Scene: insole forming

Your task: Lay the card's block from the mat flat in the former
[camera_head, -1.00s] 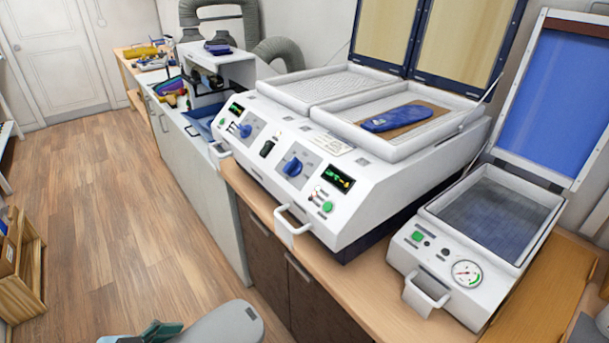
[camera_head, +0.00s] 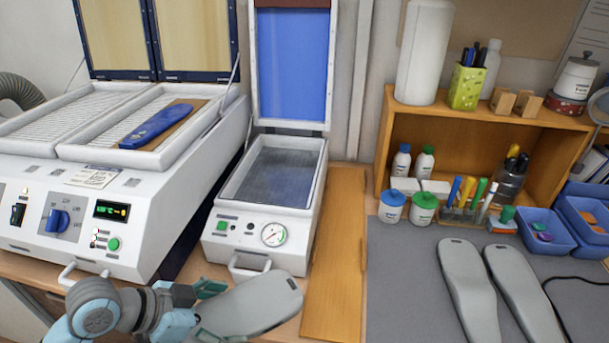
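My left gripper (camera_head: 208,310) is shut on a grey, sole-shaped block (camera_head: 258,303), its green fingers on either side of one end. The block is held in front of the former and overlaps the bottom of its front in the picture. The former (camera_head: 229,236) is the small white machine with a gauge; its lid is up and its dark mesh bed (camera_head: 280,178) is bare. Two more grey blocks, a left one (camera_head: 468,290) and a right one (camera_head: 528,295), lie side by side on the grey mat (camera_head: 405,270). My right gripper is out of view.
The former's raised lid (camera_head: 292,65) stands behind its bed. A large white heater (camera_head: 140,235) is on the left, with a blue insole (camera_head: 157,125) on a brown board. A wooden shelf (camera_head: 385,140), bottles and blue bins (camera_head: 550,228) stand behind the mat.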

